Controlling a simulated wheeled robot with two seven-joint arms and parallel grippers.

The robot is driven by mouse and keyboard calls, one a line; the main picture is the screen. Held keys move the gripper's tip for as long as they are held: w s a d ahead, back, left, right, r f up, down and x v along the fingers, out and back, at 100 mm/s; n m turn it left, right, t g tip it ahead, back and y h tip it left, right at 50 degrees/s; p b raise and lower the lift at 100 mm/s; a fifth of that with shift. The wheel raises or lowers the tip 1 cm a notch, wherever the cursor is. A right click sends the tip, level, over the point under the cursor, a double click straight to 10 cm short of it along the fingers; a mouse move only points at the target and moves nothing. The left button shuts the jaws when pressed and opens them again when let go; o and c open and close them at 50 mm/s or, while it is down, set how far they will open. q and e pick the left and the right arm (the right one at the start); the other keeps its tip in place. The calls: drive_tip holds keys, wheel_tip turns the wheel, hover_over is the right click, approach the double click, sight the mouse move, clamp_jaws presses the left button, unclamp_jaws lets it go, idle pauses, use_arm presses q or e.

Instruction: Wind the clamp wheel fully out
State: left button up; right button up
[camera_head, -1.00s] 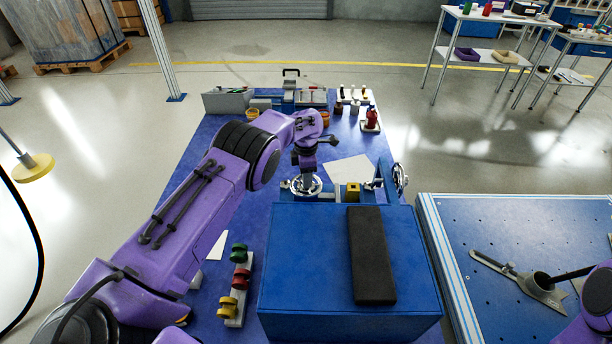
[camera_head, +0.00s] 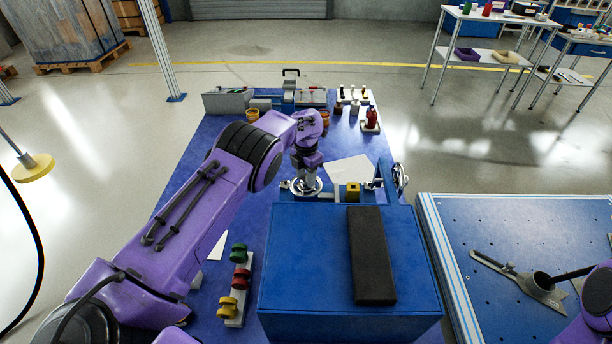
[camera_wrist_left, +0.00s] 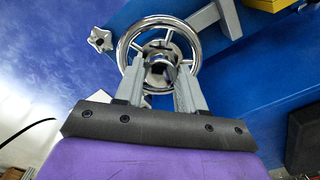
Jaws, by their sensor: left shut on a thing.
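The chrome clamp wheel (camera_head: 296,189) lies flat at the left of the blue fixture (camera_head: 333,195). It also shows in the left wrist view (camera_wrist_left: 123,52), with a round rim, spokes and a central hub. My left gripper (camera_head: 308,183) points down at it. In the wrist view my left gripper's grey fingers (camera_wrist_left: 161,80) reach over the near rim, one on each side of the hub, and are shut on it. The exact contact is partly hidden. Only a purple part of my right arm shows at the lower right; its gripper is not visible.
A second handwheel (camera_head: 402,179) stands upright at the fixture's right. A blue box (camera_head: 300,270) with a black pad (camera_head: 370,255) fills the near side. A rack of coloured spools (camera_head: 238,285) stands left of it. A small star knob (camera_wrist_left: 100,39) sits beside the clamp wheel.

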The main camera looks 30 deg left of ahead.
use_arm(q)
drive_tip(key=shift+w+r, duration=0.1)
idle(0.3)
drive_tip(key=o, duration=1)
drive_tip(key=shift+o, duration=0.2)
wheel_tip(320, 180, up, 10)
drive_tip(key=shift+r, duration=0.25)
drive_tip(key=shift+r, duration=0.1)
